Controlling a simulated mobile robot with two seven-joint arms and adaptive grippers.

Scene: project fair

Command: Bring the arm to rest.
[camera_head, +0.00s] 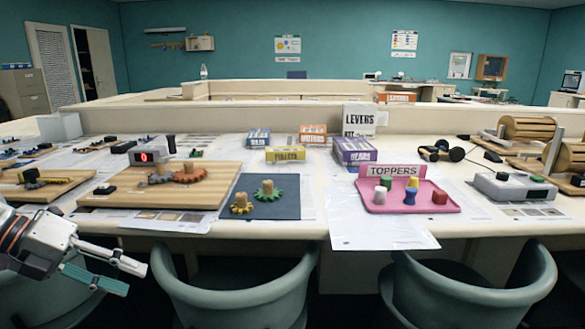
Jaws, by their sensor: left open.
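My left gripper (136,277) is at the lower left, in front of the table (310,222) and below its top. Its fingers are apart and point right, with nothing between them. It is near the left chair and touches none of the table things. My right gripper is not in view.
On the table are a wooden gear board (110,197), a dark blue mat (290,208) with yellow and green gears, a pink toppers tray (450,208), kit boxes (357,152) and a grey device (515,187).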

